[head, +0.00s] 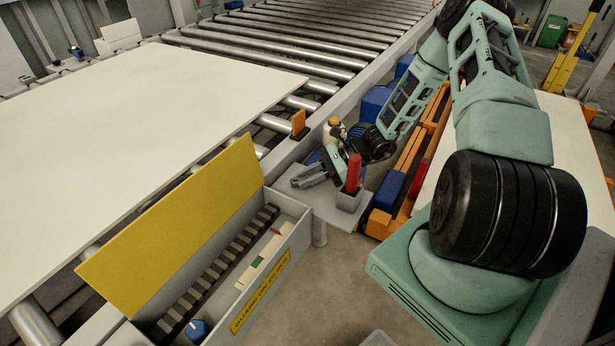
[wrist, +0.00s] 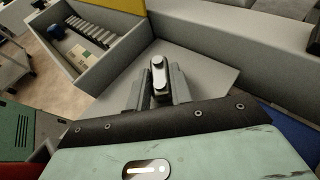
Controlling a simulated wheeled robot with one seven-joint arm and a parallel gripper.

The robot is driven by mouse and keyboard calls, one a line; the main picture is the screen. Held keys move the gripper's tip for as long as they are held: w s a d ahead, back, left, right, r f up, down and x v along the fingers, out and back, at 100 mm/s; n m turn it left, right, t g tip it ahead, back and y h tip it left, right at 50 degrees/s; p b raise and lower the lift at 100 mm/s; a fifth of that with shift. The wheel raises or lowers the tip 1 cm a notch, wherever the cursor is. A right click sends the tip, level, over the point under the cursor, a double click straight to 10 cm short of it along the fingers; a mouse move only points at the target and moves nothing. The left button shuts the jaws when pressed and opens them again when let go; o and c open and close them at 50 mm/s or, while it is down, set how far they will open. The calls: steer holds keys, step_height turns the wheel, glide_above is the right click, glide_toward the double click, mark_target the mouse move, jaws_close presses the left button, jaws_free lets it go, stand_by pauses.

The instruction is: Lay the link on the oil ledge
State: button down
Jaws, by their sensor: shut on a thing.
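The link (wrist: 158,72), a small pale metal plate with rounded ends and dark holes, is between my gripper's fingers in the wrist view. My gripper (head: 298,182) is shut on it; it also shows in the wrist view (wrist: 157,88). The grey oil ledge (head: 328,212) is a flat plate beside the conveyor, and my gripper is low over it. The ledge lies behind the link in the wrist view (wrist: 207,72). I cannot tell whether the link touches the ledge. The link cannot be made out in the head view.
A chain box (head: 290,250) with a raised yellow lid (head: 180,225) adjoins the ledge. A white panel (head: 120,130) lies on the roller conveyor (head: 300,50). An orange block (head: 298,123) stands on the rail.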

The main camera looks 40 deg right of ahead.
steer(key=shift+f, duration=0.2)
steer(key=c, duration=1.3)
jaws_free()
steer(key=shift+o, duration=0.2)
steer(key=shift+r, duration=0.15)
steer(key=shift+d+r, duration=0.15)
steer(key=shift+d, duration=0.05)
steer(key=b+v, duration=0.1)
steer(key=v, duration=1)
steer(key=shift+s+d+r, duration=0.15)
steer(key=shift+s+r, duration=0.05)
